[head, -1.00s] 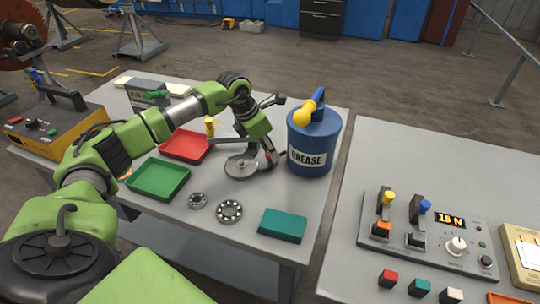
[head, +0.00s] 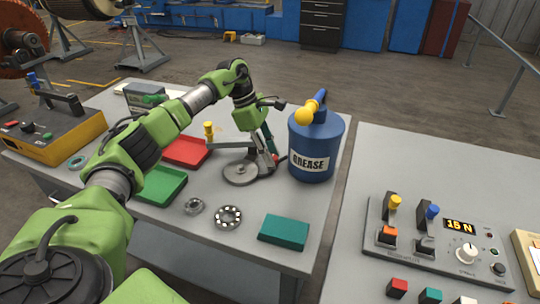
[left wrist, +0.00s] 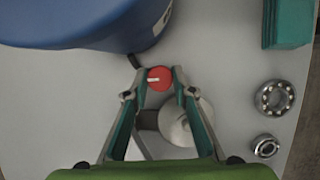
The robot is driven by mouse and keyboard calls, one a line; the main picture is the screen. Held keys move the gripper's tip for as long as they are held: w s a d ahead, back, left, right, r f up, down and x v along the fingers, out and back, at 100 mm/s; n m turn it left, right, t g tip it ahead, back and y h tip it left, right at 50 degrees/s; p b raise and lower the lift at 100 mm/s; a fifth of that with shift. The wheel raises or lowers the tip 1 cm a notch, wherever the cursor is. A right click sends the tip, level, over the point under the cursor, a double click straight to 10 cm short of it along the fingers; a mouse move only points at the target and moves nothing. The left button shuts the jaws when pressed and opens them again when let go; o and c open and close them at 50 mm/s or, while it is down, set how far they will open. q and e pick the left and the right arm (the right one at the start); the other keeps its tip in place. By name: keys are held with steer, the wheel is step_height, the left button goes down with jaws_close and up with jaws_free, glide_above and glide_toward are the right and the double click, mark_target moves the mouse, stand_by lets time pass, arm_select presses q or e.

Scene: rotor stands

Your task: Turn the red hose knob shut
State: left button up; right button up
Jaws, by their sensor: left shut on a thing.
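The red hose knob (left wrist: 159,78) is small and round with a pale pointer mark; it shows between my fingertips in the left wrist view. In the head view a bit of the red knob (head: 281,158) shows beside the gripper, at the left foot of the blue grease drum (head: 325,145). My left gripper (head: 270,160) reaches down to it and is shut on it, one finger on each side; the fingers also show in the left wrist view (left wrist: 160,80). My right gripper is not in view.
A round metal disc (head: 241,173) stands just left of the gripper. Red (head: 187,150) and green (head: 160,185) trays, bearings (head: 228,217) and a teal box (head: 284,230) lie around. A control panel (head: 440,250) is on the right table.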

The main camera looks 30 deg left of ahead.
arm_select(q)
steer(key=shift+m, duration=0.5)
steer(key=o, duration=1.1)
steer(key=w+v, duration=0.1)
steer(key=v, duration=1.1)
steer(key=shift+s, duration=0.25)
steer(key=shift+r, duration=0.1)
